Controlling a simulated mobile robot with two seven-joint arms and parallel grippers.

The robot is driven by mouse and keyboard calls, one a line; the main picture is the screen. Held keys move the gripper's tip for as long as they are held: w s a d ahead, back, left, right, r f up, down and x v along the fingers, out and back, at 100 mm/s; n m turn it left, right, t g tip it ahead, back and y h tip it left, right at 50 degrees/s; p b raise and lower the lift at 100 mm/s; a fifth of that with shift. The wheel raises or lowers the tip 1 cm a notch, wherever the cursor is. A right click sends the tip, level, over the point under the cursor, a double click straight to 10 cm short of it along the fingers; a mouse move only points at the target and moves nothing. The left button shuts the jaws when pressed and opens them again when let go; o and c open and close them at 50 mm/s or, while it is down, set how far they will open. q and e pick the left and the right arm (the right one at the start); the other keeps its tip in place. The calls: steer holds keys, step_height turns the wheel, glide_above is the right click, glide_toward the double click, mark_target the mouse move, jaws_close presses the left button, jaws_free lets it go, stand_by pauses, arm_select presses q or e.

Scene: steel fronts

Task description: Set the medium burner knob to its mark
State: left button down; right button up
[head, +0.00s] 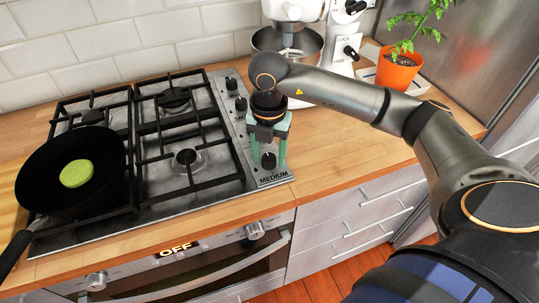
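The medium burner knob (268,159) is a dark knob on the steel strip at the right of the cooktop, just above the printed word MEDIUM (274,178). My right gripper (269,166) points down over it with its two greenish fingers on either side. The fingers are spread apart, and a gap shows between them and the knob. The knob's mark and its exact pointing direction are too small to tell. My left gripper is not in view.
More knobs (241,103) sit farther back on the strip. A black pan (40,190) with a green round item (76,173) stands on the left burners. A mixer (293,10) and an orange plant pot (398,72) stand behind. The wooden counter (340,150) right of the cooktop is clear.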

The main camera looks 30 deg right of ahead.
steer(key=c, duration=0.8)
steer(key=shift+f+b, duration=0.3)
steer(key=shift+f, duration=0.05)
steer(key=n, duration=0.9)
steer(key=shift+n, duration=0.3)
steer(key=n, duration=0.8)
steer(key=o, duration=1.2)
steer(key=shift+c, duration=0.2)
